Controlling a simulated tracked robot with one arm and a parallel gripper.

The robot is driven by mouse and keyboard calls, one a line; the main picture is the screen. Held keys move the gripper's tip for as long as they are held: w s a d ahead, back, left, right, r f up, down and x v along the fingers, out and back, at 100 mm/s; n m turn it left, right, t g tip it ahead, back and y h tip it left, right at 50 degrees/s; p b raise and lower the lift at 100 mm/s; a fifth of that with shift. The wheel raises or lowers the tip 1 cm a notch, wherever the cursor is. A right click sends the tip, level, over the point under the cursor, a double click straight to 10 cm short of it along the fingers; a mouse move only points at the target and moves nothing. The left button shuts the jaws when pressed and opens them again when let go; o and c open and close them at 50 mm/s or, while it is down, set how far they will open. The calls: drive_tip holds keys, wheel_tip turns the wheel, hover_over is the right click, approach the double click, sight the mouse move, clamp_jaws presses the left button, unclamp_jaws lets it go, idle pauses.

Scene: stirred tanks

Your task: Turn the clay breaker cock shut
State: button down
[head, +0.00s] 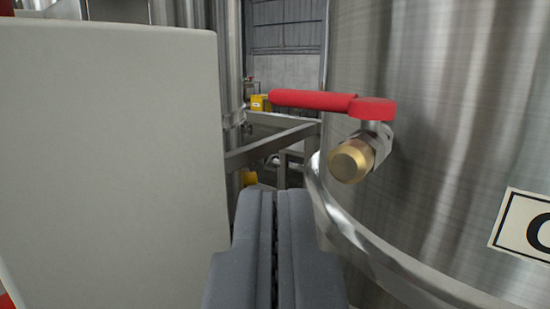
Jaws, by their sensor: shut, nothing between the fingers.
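A cock with a red lever handle (315,100) and a brass end (352,160) sits on the side of a steel tank (440,130). The lever points left, across the cock's outlet, and lies about level. A white label (525,228) on the tank is cut off at the right edge, with only part of one letter showing, so I cannot read the tank's name. My gripper (268,200) is shut and empty. It is below and left of the cock, apart from the lever.
A large pale grey box-like panel (110,160) fills the left side, close to my gripper. A steel rim (375,255) curves around the tank below the cock. Steel framing (270,142) and yellow fittings (260,103) stand behind in the narrow gap.

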wheel_tip(320, 180, up, 13)
drive_tip(key=w+g+h, duration=0.1)
drive_tip(key=g+h, duration=0.2)
drive_tip(key=h, duration=0.1)
drive_tip(key=s+a+r+g+y, duration=0.1)
drive_tip(key=s+a+r, duration=0.4)
drive_tip(key=a+r, duration=0.1)
drive_tip(key=s+a+r+y, duration=0.2)
drive_tip(key=s+a+r, duration=0.2)
drive_tip(key=a+r, duration=0.3)
drive_tip(key=shift+s+a+r+m+g, duration=0.3)
drive_tip(key=shift+s+a+g, duration=0.1)
drive_tip(key=shift+a, duration=0.45)
